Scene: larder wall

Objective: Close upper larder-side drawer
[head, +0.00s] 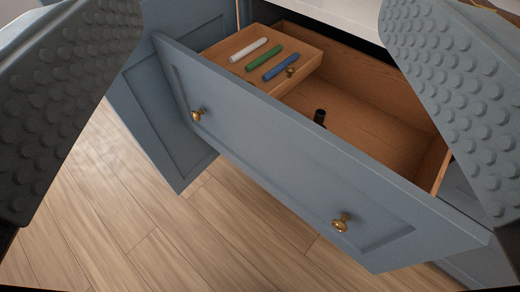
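A blue-grey drawer (270,150) with a panelled front stands pulled out, its wooden inside visible from above. Its front carries two brass knobs, one at the left (196,116) and one at the lower right (341,222). My gripper (260,110) is open, its two dark studded fingers at the left and right picture edges with nothing between them. The drawer lies beyond the fingers. The right finger hides part of the drawer's right end. I cannot tell whether any finger touches it.
Inside the drawer, a wooden tray (225,48) holds white, green and blue sticks. A small black cylinder (320,117) stands on the drawer floor. A pale worktop (335,20) edge runs above. Blue cabinet panels stand at left. The wooden floor (130,210) in front is clear.

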